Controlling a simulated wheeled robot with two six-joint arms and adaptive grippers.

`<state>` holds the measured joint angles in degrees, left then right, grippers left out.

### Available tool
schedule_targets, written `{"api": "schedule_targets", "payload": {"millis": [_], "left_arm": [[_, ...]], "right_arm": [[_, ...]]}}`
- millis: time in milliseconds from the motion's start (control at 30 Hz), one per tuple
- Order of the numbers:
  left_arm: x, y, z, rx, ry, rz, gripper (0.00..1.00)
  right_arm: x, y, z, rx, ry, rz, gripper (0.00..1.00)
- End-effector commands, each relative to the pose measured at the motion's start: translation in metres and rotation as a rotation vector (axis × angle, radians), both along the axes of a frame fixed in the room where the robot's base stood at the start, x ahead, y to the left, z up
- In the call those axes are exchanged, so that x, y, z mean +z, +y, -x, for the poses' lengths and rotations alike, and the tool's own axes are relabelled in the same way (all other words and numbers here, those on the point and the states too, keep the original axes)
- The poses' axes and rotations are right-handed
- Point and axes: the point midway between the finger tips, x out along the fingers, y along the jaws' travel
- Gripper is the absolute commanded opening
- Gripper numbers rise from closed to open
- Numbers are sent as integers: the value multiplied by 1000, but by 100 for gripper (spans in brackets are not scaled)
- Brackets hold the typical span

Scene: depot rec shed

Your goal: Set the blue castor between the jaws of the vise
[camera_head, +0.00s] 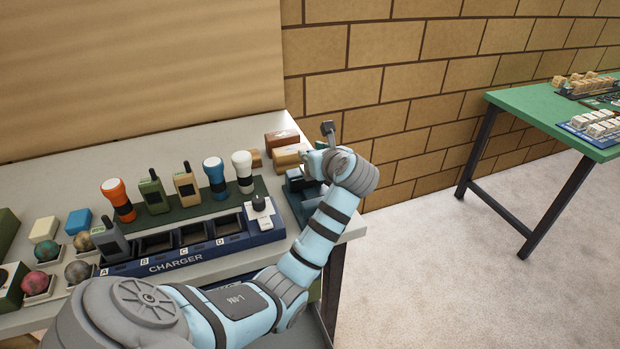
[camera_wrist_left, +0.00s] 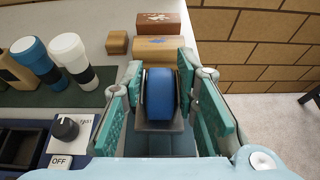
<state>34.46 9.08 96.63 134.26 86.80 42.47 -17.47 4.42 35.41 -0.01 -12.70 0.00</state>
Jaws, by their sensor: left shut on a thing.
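The blue castor (camera_wrist_left: 160,95), a blue wheel in a grey fork, sits between the teal pads of my left gripper (camera_wrist_left: 160,88) in the left wrist view. The gripper is shut on it. In the head view my left gripper (camera_head: 318,160) is over the right end of the grey table, largely hidden by its own wrist. A dark teal vise (camera_head: 296,188) stands there, partly covered by my arm. I cannot tell whether the castor is between the vise jaws or above them. My right gripper is not in view.
A charger (camera_head: 175,262) with lettered bays and a knob (camera_head: 259,202) lies left of the vise. Several torches and radios stand behind it. Wooden blocks (camera_head: 290,155) lie beyond the vise. Balls on small trays sit at left. A green table (camera_head: 545,107) stands apart at right.

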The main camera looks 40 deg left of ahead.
Motion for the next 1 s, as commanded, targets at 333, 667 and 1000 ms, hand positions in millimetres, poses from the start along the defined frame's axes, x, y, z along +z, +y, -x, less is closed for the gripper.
{"api": "schedule_targets", "payload": {"millis": [333, 667, 1000], "left_arm": [[-57, 0, 0, 0, 2, -1, 0], [-74, 0, 0, 0, -3, -1, 0], [-77, 0, 0, 0, -1, 0, 47]], "right_arm": [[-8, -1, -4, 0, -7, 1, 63], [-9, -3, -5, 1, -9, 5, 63], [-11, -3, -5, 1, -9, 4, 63]]}}
